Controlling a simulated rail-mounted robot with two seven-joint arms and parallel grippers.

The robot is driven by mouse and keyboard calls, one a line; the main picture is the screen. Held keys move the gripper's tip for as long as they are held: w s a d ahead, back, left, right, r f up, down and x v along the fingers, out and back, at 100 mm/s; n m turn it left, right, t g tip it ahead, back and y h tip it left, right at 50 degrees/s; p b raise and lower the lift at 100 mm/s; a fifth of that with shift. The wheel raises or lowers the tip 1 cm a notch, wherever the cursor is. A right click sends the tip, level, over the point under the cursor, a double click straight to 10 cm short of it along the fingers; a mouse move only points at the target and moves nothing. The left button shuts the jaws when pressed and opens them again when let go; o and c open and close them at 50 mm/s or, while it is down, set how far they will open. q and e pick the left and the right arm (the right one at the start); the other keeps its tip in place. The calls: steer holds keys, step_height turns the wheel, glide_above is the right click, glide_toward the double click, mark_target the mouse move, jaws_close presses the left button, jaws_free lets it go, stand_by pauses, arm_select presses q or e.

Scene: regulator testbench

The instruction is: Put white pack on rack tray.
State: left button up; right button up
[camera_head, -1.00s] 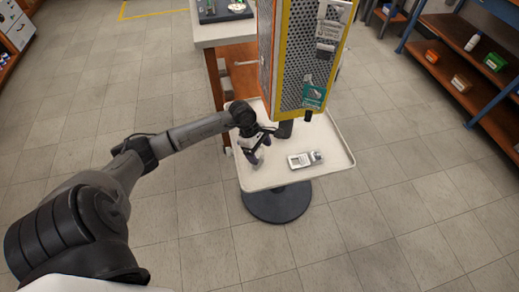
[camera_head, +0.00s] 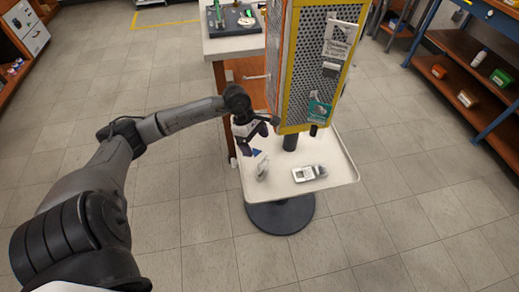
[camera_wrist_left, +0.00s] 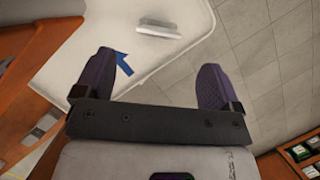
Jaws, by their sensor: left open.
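The blue piece (camera_wrist_left: 123,63) shows near the left finger. My right gripper is not in view.
A yellow-edged perforated panel (camera_head: 318,70) rises over the tray's back. A bench (camera_head: 235,46) stands behind, and shelves (camera_head: 470,85) stand at the right. The front floor is clear.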

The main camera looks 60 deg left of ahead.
arm_select(q)
steer(key=w+d+r+n+t+h, duration=0.1)
steer(key=d+r+n+t+h, duration=0.2)
steer(key=d+n+t, duration=0.5)
steer(key=w+d+r+n+t+h, duration=0.1)
steer(key=d+r+n+t+h, duration=0.2)
steer(key=d+n+t, duration=0.55)
steer(key=s+f+n+g+y, duration=0.4)
steer(key=n+y, duration=0.3)
steer(key=n, duration=0.5)
steer(key=s+f+n+g+y, duration=0.2)
steer(key=s+f+n+y, duration=0.35)
steer(key=n, duration=0.75)
steer(key=s+d+f+n+g+h, duration=0.1)
steer(key=s+d+f+n+g, duration=0.1)
steer(key=s, duration=0.4)
steer(key=s+d+f+n+g+h, duration=0.1)
steer(key=s+d+f+n+g, duration=0.2)
steer(key=s+g, duration=0.4)
steer(key=d+f, duration=0.1)
steer(key=d, duration=0.1)
steer(key=shift+s+d+f, duration=0.15)
steer(key=shift+s+d, duration=0.05)
steer(key=shift+d, duration=0.2)
